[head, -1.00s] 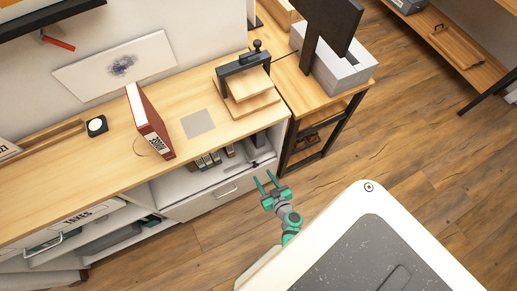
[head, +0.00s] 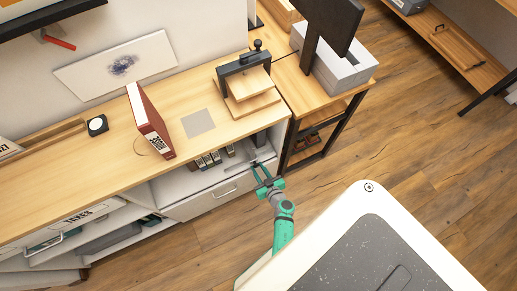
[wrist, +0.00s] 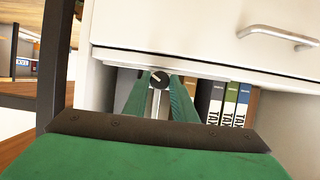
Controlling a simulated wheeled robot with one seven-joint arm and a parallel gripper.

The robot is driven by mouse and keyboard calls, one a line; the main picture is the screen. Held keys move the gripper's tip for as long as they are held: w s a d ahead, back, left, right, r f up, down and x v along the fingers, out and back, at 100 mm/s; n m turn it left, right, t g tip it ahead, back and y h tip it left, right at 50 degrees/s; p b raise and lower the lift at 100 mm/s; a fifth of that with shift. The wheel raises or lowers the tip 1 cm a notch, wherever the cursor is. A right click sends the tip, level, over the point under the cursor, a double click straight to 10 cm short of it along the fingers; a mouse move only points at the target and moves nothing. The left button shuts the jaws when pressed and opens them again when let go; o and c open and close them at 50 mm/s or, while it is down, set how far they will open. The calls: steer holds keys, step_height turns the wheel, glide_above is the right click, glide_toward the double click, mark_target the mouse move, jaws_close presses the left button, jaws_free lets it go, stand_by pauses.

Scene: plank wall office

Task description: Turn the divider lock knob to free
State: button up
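The divider lock knob (wrist: 159,79) is a small round black knob with a pale pointer line, set at the shelf's front edge in the wrist view. The pointer lies at a slant. A pale metal strip (wrist: 155,104) runs from it between my fingers. My gripper (wrist: 159,84) has two green fingers, apart, one on each side of the knob. I cannot tell whether they touch it. In the head view my gripper (head: 262,172) reaches the open shelf's front edge, above the drawer; the knob is too small to make out there.
Several binders (wrist: 236,101) stand in the shelf beside the knob. A white drawer (wrist: 205,28) with a metal handle (wrist: 279,36) is close by. A dark-legged side table (head: 326,112) stands to the right in the head view. A press (head: 246,82) and red binder (head: 150,122) are on the counter.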

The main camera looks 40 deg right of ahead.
steer(key=shift+c, duration=0.6)
steer(key=shift+h, duration=0.3)
steer(key=n+h, duration=0.1)
steer(key=n, duration=0.1)
steer(key=n+h, duration=0.3)
steer(key=n, duration=0.2)
steer(key=shift+a+f+h, duration=0.15)
steer(key=shift+a+h, duration=0.15)
steer(key=shift+w+a+f+n+t+h, duration=0.1)
steer(key=shift+n+t+h, duration=0.3)
steer(key=shift+n, duration=1.05)
steer(key=shift+d+f+n+t+h, duration=0.1)
steer(key=shift+n+t+h, duration=0.35)
steer(key=shift+n, duration=0.95)
steer(key=shift+w+a+f+n+t+h, duration=0.1)
steer(key=shift+n+t+h, duration=0.3)
steer(key=shift+n, duration=1.45)
